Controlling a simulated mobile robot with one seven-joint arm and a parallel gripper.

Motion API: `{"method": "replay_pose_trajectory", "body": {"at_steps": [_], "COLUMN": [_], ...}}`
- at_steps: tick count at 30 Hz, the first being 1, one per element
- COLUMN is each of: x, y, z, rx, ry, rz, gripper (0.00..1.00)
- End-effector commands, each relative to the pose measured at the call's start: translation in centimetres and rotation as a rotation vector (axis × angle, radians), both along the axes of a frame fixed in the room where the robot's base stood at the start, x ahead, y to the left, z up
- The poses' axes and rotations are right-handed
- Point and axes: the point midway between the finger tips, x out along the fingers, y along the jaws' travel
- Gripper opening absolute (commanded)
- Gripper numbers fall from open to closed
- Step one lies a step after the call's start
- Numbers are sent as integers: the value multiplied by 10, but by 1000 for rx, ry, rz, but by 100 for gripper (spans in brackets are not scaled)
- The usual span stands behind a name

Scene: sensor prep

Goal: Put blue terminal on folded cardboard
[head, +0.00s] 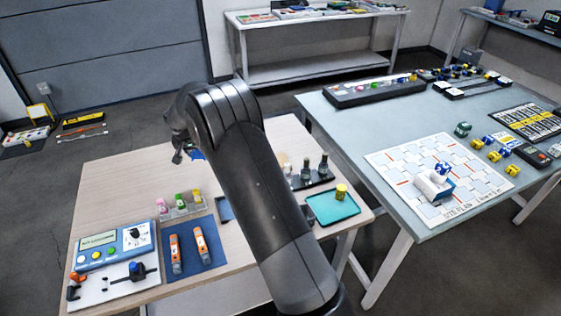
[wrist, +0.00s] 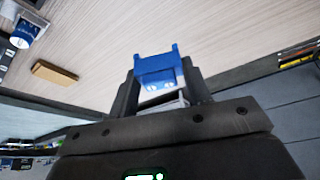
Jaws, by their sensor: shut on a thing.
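The blue terminal (wrist: 157,66) is between the fingers of my gripper (wrist: 163,88) in the wrist view, with its blue top sticking out past the fingertips. My gripper is shut on it. In the head view a small blue patch (head: 197,154) shows beside the end of my arm, over the far part of the wooden table; the gripper's fingers are mostly hidden there. A flat tan block (wrist: 54,73), which looks like the folded cardboard, lies on the table in the wrist view, left of and apart from the terminal. A tan piece (head: 283,159) also shows partly behind my arm in the head view.
A dark tray (head: 318,180) with bottles and a teal tray (head: 330,208) with a yellow cylinder stand on the wooden table's right. A blue mat (head: 203,257) with two orange items and a meter (head: 113,243) are at front left. A grey table (head: 350,130) stands right.

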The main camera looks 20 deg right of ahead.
Motion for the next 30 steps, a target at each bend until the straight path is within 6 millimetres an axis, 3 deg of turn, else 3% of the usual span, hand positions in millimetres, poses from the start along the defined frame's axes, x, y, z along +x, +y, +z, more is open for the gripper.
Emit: {"method": "replay_pose_trajectory", "body": {"at_steps": [1, 9, 15, 18, 24, 27, 30], "x": [1, -14, -43, -60, -87, -94, -91], "y": [-32, -179, -282, -323, -377, -388, -387], "z": [1, 6, 9, 11, 12, 12, 8], "rx": [0, 1, -1, -1, -2, -3, -2], "ry": [1, 0, 0, -2, -2, -2, -1], "rz": [-37, -194, -308, -358, -423, -438, -441], "gripper": [23, 23, 23, 23, 23, 23, 23]}}
